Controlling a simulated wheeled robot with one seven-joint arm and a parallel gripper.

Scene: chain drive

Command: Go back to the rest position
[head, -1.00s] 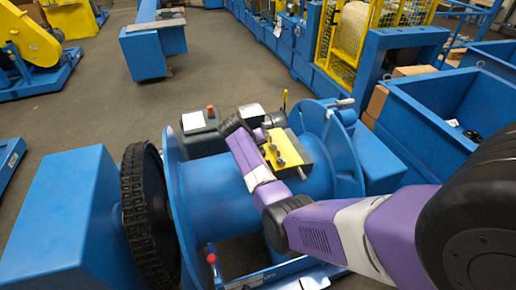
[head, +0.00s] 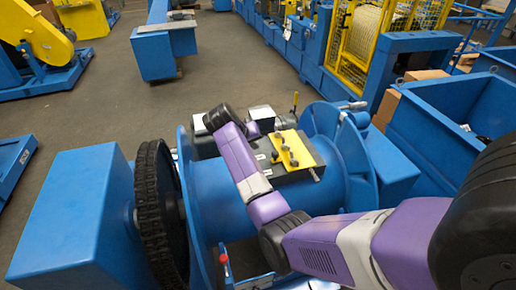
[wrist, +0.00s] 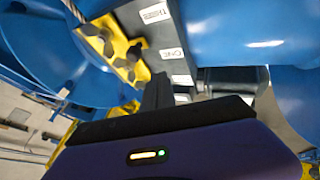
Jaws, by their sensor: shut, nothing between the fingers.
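My purple arm (head: 238,165) reaches from the lower right over the blue drum and bends up to a black wrist joint (head: 222,117) beside the control box. My gripper shows in the wrist view (wrist: 158,92) as dark fingers, shut and empty. In the head view its fingertips are too hard to make out. Behind the fingers in the wrist view are a yellow plate (wrist: 122,62) with dark knobs and white labels reading "THREE" and "ONE". I cannot tell the gap between the fingers and the box.
The blue drum (head: 215,200) with a black chain wheel (head: 158,215) stands under my arm. The control box carries the yellow plate (head: 293,148) and an upright yellow-tipped lever (head: 295,102). A blue bin (head: 440,125) is at right. Open floor (head: 215,75) lies behind.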

